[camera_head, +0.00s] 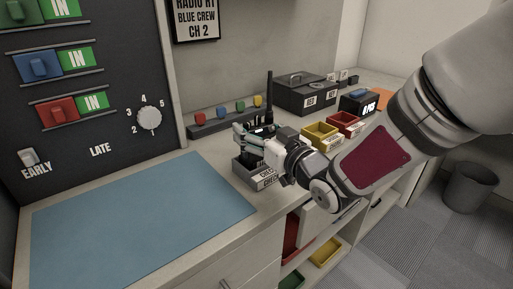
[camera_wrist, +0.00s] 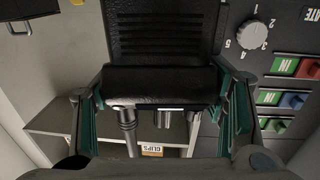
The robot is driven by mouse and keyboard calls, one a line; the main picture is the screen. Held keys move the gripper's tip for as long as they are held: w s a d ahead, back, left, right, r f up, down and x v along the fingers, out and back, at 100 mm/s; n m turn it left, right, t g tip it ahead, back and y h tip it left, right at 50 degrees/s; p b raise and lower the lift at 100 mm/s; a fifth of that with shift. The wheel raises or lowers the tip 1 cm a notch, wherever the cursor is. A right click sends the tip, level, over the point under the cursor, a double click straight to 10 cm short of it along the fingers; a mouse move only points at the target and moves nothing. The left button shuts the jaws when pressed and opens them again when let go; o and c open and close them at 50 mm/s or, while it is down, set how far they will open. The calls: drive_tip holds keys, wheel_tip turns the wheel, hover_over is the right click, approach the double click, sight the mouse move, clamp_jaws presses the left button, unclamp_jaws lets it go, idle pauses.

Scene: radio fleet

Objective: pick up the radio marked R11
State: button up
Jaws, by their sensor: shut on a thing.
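A black radio (camera_wrist: 165,45) fills the upper middle of the wrist view, with a ribbed grille on its face. My gripper (camera_wrist: 160,88) is shut on it, one green-lined finger at each side. In the head view my gripper (camera_head: 258,136) is above a grey bin (camera_head: 247,172) whose label is partly hidden. A tall black antenna (camera_head: 269,95) rises at the gripper; the radio body there is mostly covered by my fingers. I cannot read a number on the held radio. A wall sign (camera_head: 195,17) reads RADIO, a cut-off number, BLUE CREW CH 2.
A blue mat (camera_head: 140,220) lies clear on the counter at left. A rack with coloured knobs (camera_head: 222,120) stands behind the gripper.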

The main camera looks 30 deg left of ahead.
drive_tip(key=shift+r+p, duration=0.45)
drive_tip(key=shift+r, duration=4.65)
